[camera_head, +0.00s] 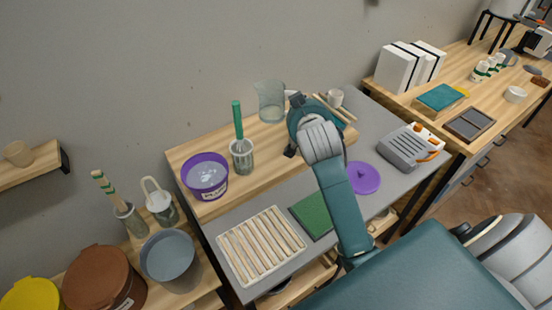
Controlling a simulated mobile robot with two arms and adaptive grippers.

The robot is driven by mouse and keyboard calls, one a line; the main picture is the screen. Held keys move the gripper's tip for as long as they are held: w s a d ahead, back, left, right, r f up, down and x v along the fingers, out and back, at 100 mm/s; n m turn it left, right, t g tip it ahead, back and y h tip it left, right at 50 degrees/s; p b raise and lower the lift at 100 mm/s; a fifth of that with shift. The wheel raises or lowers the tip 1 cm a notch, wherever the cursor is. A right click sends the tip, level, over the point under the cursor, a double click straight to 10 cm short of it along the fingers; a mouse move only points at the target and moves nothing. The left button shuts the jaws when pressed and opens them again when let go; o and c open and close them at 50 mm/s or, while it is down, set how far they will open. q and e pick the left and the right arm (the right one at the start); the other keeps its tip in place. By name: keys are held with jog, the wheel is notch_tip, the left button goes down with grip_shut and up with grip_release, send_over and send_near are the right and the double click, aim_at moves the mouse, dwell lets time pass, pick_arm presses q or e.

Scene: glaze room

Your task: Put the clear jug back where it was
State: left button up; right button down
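The clear jug (270,102) is upright at the back of the raised wooden shelf (222,208), against the grey wall. It looks as if it stands on the shelf. My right arm reaches in from the lower right, and its gripper (294,124) is just right of the jug, by its handle side. The wrist hides most of the gripper, so I cannot tell whether the fingers are around the handle or apart from it. My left gripper is not in view.
A slatted rack (261,246), green mat (313,214), purple lid (363,178) and grey slotted box (407,148) lie on the grey table.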

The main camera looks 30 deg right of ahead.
jog(key=shift+d+f+p, duration=0.1)
jog(key=shift+f+p, duration=0.4)
jog(key=shift+f, duration=9.35)
jog(key=c, duration=1.7)
grip_release()
jog(key=shift+b+v, duration=0.85)
jog(key=shift+v, duration=5.15)
